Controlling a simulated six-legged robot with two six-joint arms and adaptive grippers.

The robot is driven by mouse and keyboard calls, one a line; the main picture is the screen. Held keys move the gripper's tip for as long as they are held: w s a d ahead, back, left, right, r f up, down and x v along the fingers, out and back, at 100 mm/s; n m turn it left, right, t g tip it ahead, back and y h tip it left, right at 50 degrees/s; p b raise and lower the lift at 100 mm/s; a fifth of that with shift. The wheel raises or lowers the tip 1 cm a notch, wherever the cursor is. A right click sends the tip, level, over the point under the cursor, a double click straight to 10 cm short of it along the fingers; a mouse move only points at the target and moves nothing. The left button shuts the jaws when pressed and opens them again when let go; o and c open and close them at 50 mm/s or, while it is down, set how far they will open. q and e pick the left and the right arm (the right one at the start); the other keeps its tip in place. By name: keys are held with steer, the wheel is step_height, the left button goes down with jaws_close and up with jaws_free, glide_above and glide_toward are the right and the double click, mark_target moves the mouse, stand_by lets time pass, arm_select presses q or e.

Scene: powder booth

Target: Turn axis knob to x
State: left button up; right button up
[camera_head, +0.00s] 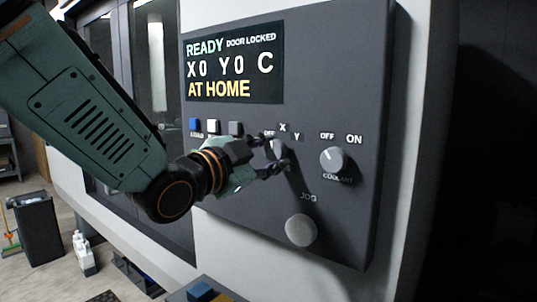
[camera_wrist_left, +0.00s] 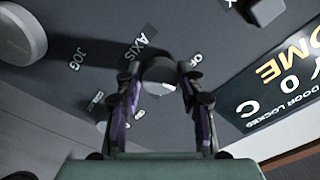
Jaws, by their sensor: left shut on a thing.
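The axis knob (camera_head: 277,149) is a small grey round knob on the dark control panel (camera_head: 345,60), below labels OFF, X and Y. My left gripper (camera_head: 276,157) reaches it from the left, with a finger above and a finger below, shut on the knob. In the left wrist view the knob (camera_wrist_left: 159,72) sits between the two fingertips (camera_wrist_left: 160,80), beside the word AXIS. The fingers hide part of the knob and its labels, so I cannot tell which mark it points to. My right gripper is not in view.
The coolant knob (camera_head: 334,160) is close to the right, and the jog knob (camera_head: 301,230) is below. Blue, white and grey buttons (camera_head: 213,126) sit to the left under the display (camera_head: 234,68), which reads READY, DOOR LOCKED, X0 Y0 C, AT HOME.

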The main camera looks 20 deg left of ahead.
arm_select(q)
steer(key=shift+r+m, duration=0.2)
steer(key=shift+m, duration=0.8)
steer(key=o, duration=1.2)
steer(key=shift+s, duration=0.1)
steer(key=shift+f, duration=0.1)
